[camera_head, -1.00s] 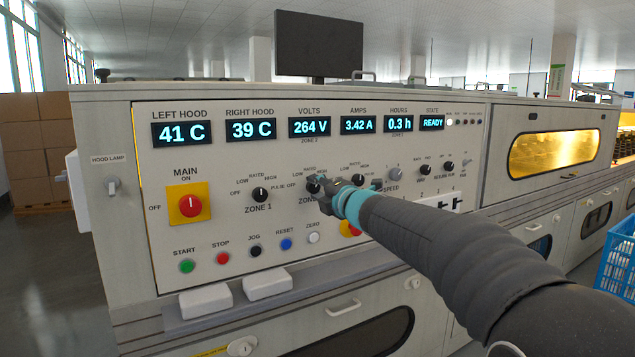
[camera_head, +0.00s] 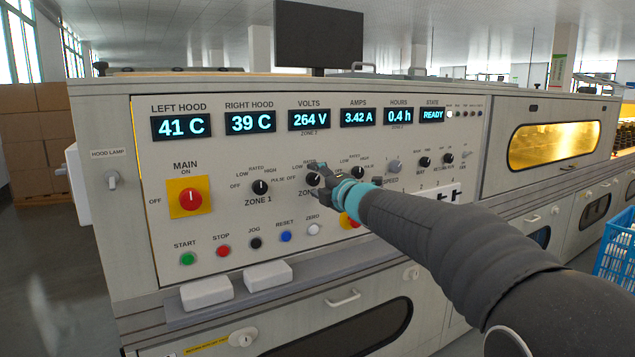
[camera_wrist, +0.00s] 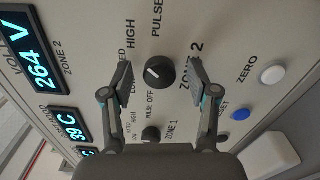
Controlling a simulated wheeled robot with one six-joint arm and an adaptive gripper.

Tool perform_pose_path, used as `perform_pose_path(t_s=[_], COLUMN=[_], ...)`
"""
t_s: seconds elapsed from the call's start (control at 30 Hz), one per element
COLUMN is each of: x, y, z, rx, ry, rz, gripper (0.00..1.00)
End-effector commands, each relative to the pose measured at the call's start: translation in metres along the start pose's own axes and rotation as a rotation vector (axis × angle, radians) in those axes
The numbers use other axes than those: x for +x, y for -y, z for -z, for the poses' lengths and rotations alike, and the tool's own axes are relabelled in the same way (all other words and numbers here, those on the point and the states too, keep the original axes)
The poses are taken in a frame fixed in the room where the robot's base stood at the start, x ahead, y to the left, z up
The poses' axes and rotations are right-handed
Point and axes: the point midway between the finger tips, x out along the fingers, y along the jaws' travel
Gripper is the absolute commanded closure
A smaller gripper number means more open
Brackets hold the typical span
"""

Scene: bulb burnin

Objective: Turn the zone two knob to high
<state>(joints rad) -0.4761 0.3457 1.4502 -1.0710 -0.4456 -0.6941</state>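The zone two knob (camera_wrist: 159,72) is a round black knob with a white mark. In the wrist view its mark points left, roughly toward the RATED lettering; HIGH is printed farther up, past RATED. My gripper (camera_wrist: 161,76) is open, with one finger on each side of the knob in that view. Gaps show between knob and fingers, and I see no contact. In the head view my gripper (camera_head: 322,180) is at the panel over the zone two area, partly covering the knob (camera_head: 312,180) and its label.
The zone one knob (camera_head: 260,187) is to the left, with the red main switch (camera_head: 190,200) beyond it. A row of buttons, including the white ZERO button (camera_head: 313,229), lies below. Displays such as the volts readout (camera_head: 309,124) are above. More knobs lie right, partly behind my arm.

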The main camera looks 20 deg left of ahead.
Motion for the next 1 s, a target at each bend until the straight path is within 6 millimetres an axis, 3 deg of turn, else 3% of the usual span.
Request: perform_pose_path(t_s=[0.37, 0.8, 1.0], x=[-0.010, -0.088, -0.112], y=[-0.001, -0.001, -0.001], z=[-0.001, -0.001, 0.000], rx=[-0.001, -0.001, -0.001], ry=[0.001, 0.002, 0.001], rz=[0.000, -0.001, 0.000], gripper=[0.40, 0.40, 0.40])
